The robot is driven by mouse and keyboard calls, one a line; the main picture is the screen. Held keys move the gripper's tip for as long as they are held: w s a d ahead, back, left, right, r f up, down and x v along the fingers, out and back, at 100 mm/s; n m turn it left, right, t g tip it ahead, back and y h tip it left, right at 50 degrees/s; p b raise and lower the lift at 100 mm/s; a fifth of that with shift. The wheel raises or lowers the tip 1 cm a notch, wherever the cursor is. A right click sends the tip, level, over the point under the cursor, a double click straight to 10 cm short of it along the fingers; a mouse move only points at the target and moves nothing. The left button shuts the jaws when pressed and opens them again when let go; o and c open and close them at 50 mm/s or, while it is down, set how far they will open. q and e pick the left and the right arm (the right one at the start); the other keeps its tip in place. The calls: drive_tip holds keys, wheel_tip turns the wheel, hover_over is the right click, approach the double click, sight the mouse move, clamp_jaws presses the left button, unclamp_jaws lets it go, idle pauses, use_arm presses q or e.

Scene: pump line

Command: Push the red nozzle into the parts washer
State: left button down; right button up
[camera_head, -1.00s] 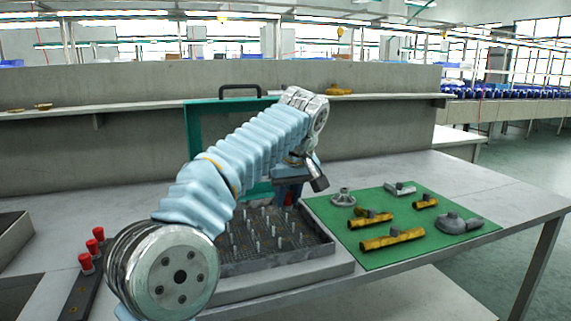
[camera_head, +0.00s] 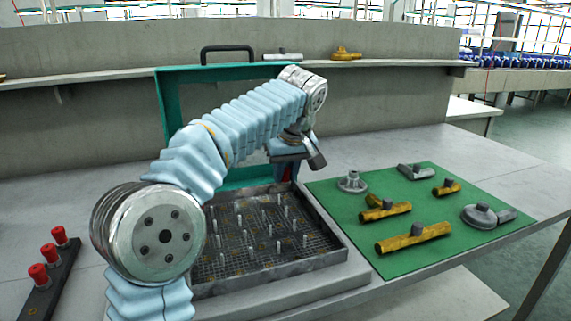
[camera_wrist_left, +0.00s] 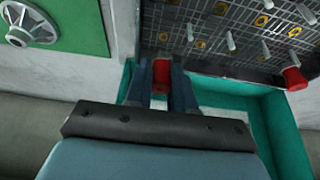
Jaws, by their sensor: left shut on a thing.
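My left gripper (camera_head: 286,172) reaches over the back right corner of the parts washer (camera_head: 325,258). It is shut on a red nozzle, which shows as a red patch between the fingers (camera_wrist_left: 161,78) in the left wrist view (camera_wrist_left: 161,72). The washer is an open dark tray with a mesh floor and several upright pegs; its teal lid (camera_head: 175,110) stands open behind. Another red piece (camera_wrist_left: 293,78) sits by a peg at the tray's edge in the wrist view. I cannot tell whether the held nozzle touches a peg. My right gripper is not in view.
A dark rack (camera_head: 58,285) with three red-topped pieces stands at the left. A green mat (camera_head: 350,225) with several yellow and grey pipe parts lies right of the washer. A grey wall with a shelf (camera_head: 410,70) runs behind the table.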

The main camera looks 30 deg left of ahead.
use_arm(q)
drive_tip(key=shift+f+b, duration=0.7)
drive_tip(key=shift+f, duration=0.65)
drive_tip(key=shift+d, duration=0.1)
drive_tip(key=shift+f, duration=0.35)
idle(0.7)
drive_tip(key=c, duration=0.9)
unclamp_jaws()
drive_tip(key=shift+s, duration=0.1)
drive_tip(key=shift+r, duration=0.1)
